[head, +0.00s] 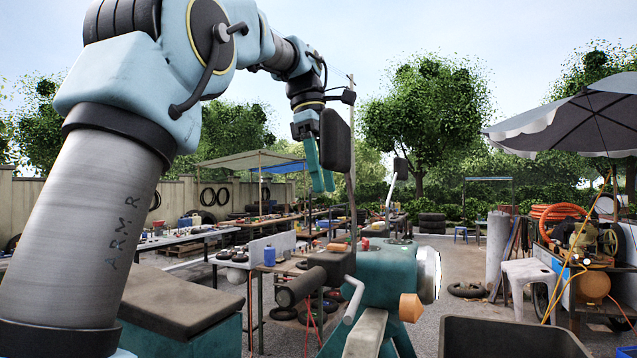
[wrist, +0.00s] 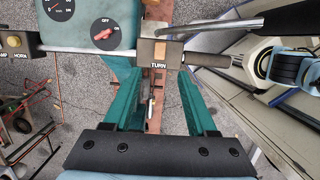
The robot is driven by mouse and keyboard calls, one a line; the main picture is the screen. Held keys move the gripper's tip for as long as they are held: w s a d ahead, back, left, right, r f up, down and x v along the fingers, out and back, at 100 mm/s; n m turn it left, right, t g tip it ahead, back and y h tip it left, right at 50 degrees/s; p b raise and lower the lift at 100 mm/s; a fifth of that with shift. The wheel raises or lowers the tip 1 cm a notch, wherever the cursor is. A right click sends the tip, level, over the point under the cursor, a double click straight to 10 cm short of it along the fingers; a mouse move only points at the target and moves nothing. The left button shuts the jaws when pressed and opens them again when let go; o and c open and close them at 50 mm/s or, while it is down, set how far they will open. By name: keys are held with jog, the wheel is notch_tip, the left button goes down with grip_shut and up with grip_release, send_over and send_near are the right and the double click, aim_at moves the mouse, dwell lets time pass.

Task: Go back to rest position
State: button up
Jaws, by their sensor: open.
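My gripper (head: 323,184) hangs from my raised arm in the head view, its teal fingers pointing down above the scooter's handlebar area. In the wrist view my gripper (wrist: 159,80) has its two teal fingers spread apart, with nothing held between them. Beyond the fingertips is the scooter's switch box (wrist: 159,51) marked TURN, with a dark grip (wrist: 208,59) to its right. The teal scooter (head: 378,277) stands in the lower middle of the head view. I see no contact between the fingers and the scooter.
A mirror (head: 400,168) sticks up from the scooter near my gripper. A red switch (wrist: 104,34) sits on its teal panel. A dark bin (head: 515,325), white stool (head: 527,275) and compressor cart (head: 590,285) stand at the right. Open ground lies behind the scooter.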

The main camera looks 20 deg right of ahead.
jog(key=w+a+f+m+t+b, duration=0.1)
jog(key=w+a+f, duration=0.1)
jog(key=a+f, duration=0.35)
jog(key=w+a+f+m, duration=0.2)
jog(key=a+f, duration=0.1)
jog(key=f, duration=0.6)
jog(key=w+a+f+m+t+b, duration=0.1)
jog(key=w+a+f, duration=0.1)
jog(key=a+f, duration=0.35)
jog(key=s+a+f+m, duration=0.2)
jog(key=s+a+f, duration=0.2)
jog(key=f, duration=0.3)
jog(key=s+a+f+m+y+b, duration=0.1)
jog(key=s+a+f+m, duration=0.1)
jog(key=s+a+f, duration=0.2)
jog(key=s+a+f+m+t+b, duration=0.1)
jog(key=s+a+f+m, duration=0.1)
jog(key=a+f, duration=0.4)
notch_tip(320, 180, down, 5)
jog(key=shift+s+a+m+y, duration=0.15)
jog(key=shift+s+m+y, duration=0.15)
jog(key=shift+s, duration=0.6)
